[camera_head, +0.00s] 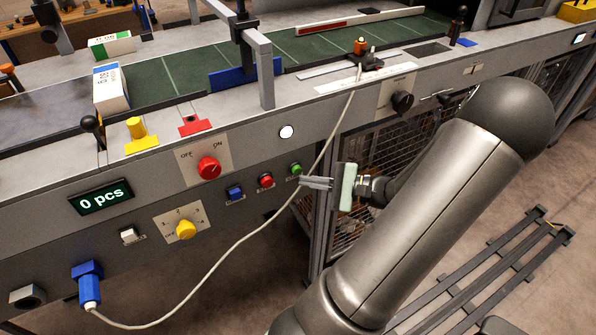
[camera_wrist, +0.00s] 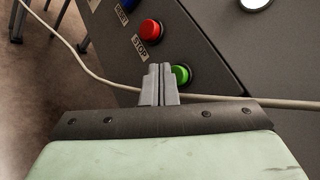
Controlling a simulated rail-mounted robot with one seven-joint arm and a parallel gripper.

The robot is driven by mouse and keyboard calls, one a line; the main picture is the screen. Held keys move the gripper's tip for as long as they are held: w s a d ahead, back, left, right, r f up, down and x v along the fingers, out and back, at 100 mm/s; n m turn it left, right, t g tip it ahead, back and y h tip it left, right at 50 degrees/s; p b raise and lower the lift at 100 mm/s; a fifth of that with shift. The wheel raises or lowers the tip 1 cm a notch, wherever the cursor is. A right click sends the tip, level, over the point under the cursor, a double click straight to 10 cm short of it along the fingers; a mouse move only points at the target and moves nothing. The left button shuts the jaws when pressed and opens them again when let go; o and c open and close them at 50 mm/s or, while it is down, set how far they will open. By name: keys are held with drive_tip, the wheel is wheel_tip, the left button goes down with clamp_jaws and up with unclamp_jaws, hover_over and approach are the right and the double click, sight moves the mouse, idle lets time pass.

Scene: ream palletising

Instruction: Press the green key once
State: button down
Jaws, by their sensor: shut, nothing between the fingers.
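The green key (camera_head: 295,169) is a small round button on the grey front panel, at the right end of a row with a red and a blue key. In the wrist view the green key (camera_wrist: 181,75) shows just beyond and right of my fingertips, partly hidden by them. My gripper (camera_head: 303,183) is shut and empty, its fingers pointing at the panel close to the green key. It also shows in the wrist view (camera_wrist: 160,70). I cannot tell whether the fingertips touch the key.
The red STOP key (camera_head: 266,180) and blue key (camera_head: 235,192) sit left of the green one. A pale cable (camera_head: 262,228) hangs across the panel near my fingers. A red OFF/ON knob (camera_head: 209,168), a yellow knob (camera_head: 185,229) and a counter reading 0 pcs (camera_head: 101,197) are further left.

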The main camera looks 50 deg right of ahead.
drive_tip(key=shift+w+d, duration=0.15)
drive_tip(key=shift+w, duration=0.25)
drive_tip(key=shift+w+d, duration=0.15)
drive_tip(key=shift+w, duration=0.25)
idle(0.7)
drive_tip(key=shift+s, duration=0.15)
drive_tip(key=shift+s+a+p, duration=0.3)
drive_tip(key=shift+s+p, duration=0.05)
drive_tip(key=shift+s, duration=0.3)
drive_tip(key=shift+s+a+p, duration=0.15)
drive_tip(key=shift+s+a, duration=0.15)
drive_tip(key=shift+s, duration=0.5)
drive_tip(key=shift+s+a+p, duration=0.1)
drive_tip(key=shift+s+a, duration=0.2)
drive_tip(key=shift+s, duration=0.45)
drive_tip(key=shift+s+a+p, duration=0.15)
drive_tip(key=shift+s+a, duration=0.15)
drive_tip(key=shift+s, duration=0.5)
